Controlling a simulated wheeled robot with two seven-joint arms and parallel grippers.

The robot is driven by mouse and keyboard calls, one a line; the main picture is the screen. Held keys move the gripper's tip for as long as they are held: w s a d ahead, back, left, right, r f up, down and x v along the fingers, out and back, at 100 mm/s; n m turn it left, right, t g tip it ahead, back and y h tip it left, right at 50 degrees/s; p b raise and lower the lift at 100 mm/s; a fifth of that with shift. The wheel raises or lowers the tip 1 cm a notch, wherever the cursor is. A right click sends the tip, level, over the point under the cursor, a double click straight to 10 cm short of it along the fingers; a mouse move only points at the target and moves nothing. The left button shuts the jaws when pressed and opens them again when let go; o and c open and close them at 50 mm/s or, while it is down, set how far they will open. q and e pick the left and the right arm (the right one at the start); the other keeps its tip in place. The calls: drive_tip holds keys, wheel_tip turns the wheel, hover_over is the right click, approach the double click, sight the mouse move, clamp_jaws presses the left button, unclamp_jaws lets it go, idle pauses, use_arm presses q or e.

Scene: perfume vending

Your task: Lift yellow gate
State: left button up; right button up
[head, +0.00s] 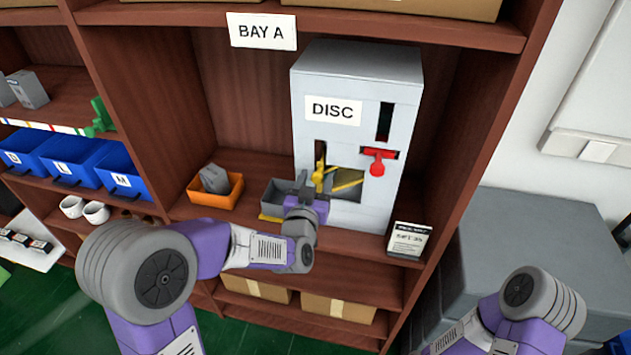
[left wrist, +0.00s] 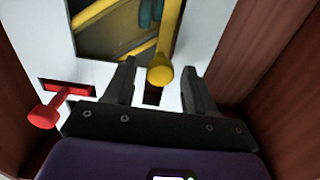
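The yellow gate handle (head: 319,176) is on the left of the front of the grey DISC machine (head: 350,90), beside an opening with yellow bars. In the left wrist view, the handle's round yellow knob (left wrist: 160,76) shows between the fingers of my left gripper (left wrist: 159,72), with a gap on each side. My left gripper (head: 304,184) is open and close in front of the machine's lower left. I cannot tell whether the knob lies fully between the fingertips in depth. My right arm is at the lower right; its gripper is out of view.
A red lever (head: 377,163) sticks out right of the handle; it also shows in the left wrist view (left wrist: 43,115). A grey tray (head: 276,193) is left of my gripper. An orange bin (head: 228,196) holds a grey item. A small sign (head: 409,240) stands at the right.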

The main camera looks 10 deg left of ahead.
use_arm(q)
clamp_jaws()
wheel_tip(320, 180, up, 7)
drive_tip(key=p, duration=0.3)
drive_tip(key=shift+f, duration=0.15)
unclamp_jaws()
drive_tip(key=s, duration=0.7)
drive_tip(key=shift+s+p, duration=0.3)
